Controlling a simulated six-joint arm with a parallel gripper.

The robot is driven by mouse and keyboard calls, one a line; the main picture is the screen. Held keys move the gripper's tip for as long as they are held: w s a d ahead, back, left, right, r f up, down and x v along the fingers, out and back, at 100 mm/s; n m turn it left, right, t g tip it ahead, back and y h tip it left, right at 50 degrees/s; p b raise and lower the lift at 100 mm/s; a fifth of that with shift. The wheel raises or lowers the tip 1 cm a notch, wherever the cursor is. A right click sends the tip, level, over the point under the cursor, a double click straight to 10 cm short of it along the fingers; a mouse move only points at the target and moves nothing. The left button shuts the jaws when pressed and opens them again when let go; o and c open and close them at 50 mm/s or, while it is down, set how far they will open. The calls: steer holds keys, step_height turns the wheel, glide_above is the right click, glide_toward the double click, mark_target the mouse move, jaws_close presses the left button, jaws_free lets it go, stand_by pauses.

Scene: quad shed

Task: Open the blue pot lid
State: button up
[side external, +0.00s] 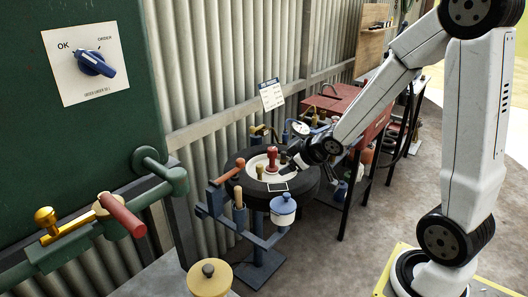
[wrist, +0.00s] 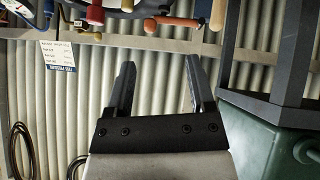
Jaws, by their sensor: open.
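The small blue and white pot (side external: 283,214) stands on a blue bracket in front of the tyre in the side external view. Its knobbed lid (side external: 283,200) appears seated on top. My gripper (side external: 288,166) is above and behind the pot, over the tyre, apart from the lid. In the wrist view my gripper (wrist: 160,66) has its two dark fingers spread with nothing between them. I cannot clearly make out the pot in the wrist view.
A tyre (side external: 308,187) on a stand carries a red knob (side external: 271,153) close to my gripper. Red and wooden handles (side external: 238,192) rise left of the pot. A yellow lidded pot (side external: 209,278) stands in front. The corrugated wall (side external: 215,110) is behind; open floor (side external: 360,215) lies to the right.

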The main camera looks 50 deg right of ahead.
mark_target(280, 200)
steer(key=s+d+n+t+y, duration=0.3)
steer(key=s+d+t+y, duration=0.1)
steer(key=t+y, duration=0.45)
step_height(280, 200, down, 12)
steer(key=shift+w+f+g, duration=0.25)
steer(key=shift+g, duration=0.2)
steer(key=shift+w, duration=0.1)
stand_by(0.3)
steer(key=shift+x, duration=3.75)
jaws_close()
